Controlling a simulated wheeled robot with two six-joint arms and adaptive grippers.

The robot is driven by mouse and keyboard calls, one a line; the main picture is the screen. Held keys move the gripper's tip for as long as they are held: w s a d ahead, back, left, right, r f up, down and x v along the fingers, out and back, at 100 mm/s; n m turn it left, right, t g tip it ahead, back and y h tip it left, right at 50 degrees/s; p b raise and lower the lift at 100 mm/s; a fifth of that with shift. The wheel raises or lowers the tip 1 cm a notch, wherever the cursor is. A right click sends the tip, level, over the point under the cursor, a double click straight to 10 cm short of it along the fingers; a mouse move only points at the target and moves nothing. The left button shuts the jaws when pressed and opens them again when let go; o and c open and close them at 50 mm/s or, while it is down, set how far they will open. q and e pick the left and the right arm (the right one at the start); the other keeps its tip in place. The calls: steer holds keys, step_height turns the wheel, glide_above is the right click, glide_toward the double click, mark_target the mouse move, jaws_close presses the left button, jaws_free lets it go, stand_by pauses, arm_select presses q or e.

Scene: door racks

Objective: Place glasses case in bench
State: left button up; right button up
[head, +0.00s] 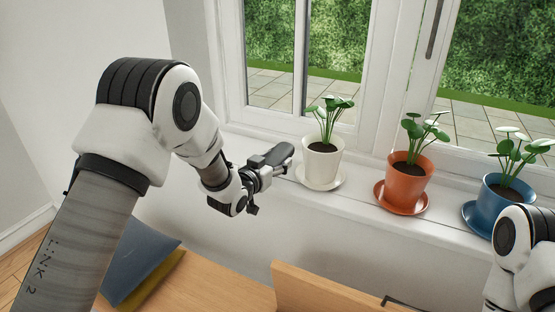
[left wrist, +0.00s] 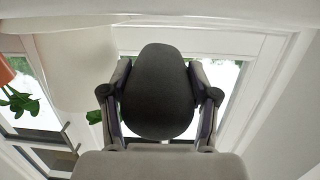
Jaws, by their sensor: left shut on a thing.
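My left gripper (head: 281,166) is shut on a dark grey glasses case (head: 279,153), held up by the window sill, just left of the white pot. In the left wrist view the case (left wrist: 158,92) is a dark rounded shape between the two fingers (left wrist: 160,100). The light wooden bench (head: 212,288) is at the bottom of the head view, below the sill, with a raised wooden panel (head: 325,290) beside it. I cannot see inside the bench. Part of my right arm shows at the lower right; its gripper is out of view.
On the sill (head: 265,146) stand plants in a white pot (head: 322,168), an orange pot (head: 405,182) and a blue pot (head: 500,200), each on a saucer. A blue cushion (head: 135,258) and a yellow cushion (head: 150,282) lie at the bench's left end.

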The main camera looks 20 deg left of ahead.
mark_target(276, 154)
arm_select(q)
steer(key=w, duration=0.4)
steer(key=shift+a+f+p, duration=0.15)
steer(key=shift+a+p, duration=0.25)
steer(key=f, duration=0.1)
steer(key=f+p, duration=0.1)
steer(key=f, duration=0.1)
steer(key=shift+w+f, duration=0.15)
steer(key=shift+w, duration=0.1)
steer(key=shift+f, duration=0.35)
steer(key=o, duration=1.2)
